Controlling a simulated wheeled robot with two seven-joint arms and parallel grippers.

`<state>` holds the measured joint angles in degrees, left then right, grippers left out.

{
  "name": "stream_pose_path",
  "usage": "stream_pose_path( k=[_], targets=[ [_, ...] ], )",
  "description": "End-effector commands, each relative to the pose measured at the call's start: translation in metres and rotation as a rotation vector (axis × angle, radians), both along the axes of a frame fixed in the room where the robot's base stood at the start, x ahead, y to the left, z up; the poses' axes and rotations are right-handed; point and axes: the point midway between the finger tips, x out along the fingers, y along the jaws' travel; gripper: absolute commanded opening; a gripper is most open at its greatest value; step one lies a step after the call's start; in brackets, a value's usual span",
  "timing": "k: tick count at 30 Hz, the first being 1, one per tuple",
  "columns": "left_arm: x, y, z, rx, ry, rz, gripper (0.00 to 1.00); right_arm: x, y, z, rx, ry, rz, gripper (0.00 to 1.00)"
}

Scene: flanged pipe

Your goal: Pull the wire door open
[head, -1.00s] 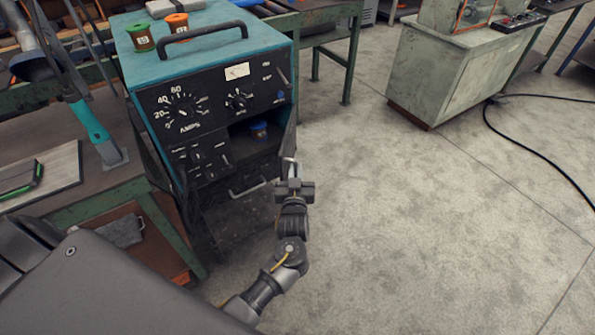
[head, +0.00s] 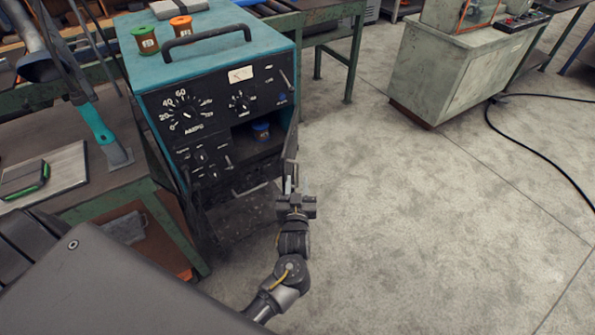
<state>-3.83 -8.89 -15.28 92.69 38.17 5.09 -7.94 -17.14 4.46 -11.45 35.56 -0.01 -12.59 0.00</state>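The welding machine (head: 190,70) is a teal cabinet with a black front panel. Its wire compartment (head: 242,137) is uncovered and shows a blue spool (head: 261,131) inside. The wire door (head: 291,150) stands swung out at the compartment's right side, seen nearly edge-on. My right gripper is not in view.
Green and orange spools (head: 145,40) sit on top of the machine near its black carry handle (head: 206,37). A workbench (head: 70,200) is at the left. Open concrete floor (head: 400,210) lies to the right, with a grey cabinet (head: 440,70) and black cable beyond.

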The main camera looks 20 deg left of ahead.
Motion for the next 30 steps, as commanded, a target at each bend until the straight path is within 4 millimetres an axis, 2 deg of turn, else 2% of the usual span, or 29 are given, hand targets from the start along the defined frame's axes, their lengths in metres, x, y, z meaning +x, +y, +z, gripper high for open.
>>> stream_pose_path(
  k=[1, 6, 15, 17, 19, 21, 23, 26, 30],
  targets=[
    [-0.008, -0.003, 0.002, -0.001, 0.003, 0.0, 0.32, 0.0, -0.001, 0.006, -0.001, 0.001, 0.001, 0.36],
    [-0.021, -0.009, 0.002, -0.001, 0.0, 0.001, 0.32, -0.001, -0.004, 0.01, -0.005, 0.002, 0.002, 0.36],
    [-0.024, -0.01, 0.0, 0.001, -0.002, 0.001, 0.32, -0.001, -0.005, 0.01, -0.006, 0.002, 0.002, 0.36],
    [-0.024, -0.01, -0.002, 0.0, 0.0, 0.001, 0.25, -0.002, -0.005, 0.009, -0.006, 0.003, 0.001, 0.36],
    [-0.03, -0.006, -0.015, 0.012, 0.014, -0.001, 0.15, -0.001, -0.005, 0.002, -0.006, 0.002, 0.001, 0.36],
    [-0.041, 0.007, -0.034, 0.049, 0.031, -0.01, 0.06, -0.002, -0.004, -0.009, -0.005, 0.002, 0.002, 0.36],
    [-0.051, 0.02, -0.044, 0.088, 0.029, -0.033, 0.0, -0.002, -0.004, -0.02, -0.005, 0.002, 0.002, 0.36],
    [-0.066, 0.036, -0.049, -0.04, -0.042, -0.105, 0.0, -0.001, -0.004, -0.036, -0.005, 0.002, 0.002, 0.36],
    [-0.078, 0.041, -0.045, -0.376, -0.153, -0.198, 0.0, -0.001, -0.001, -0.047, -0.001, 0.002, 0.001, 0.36]
  ],
)
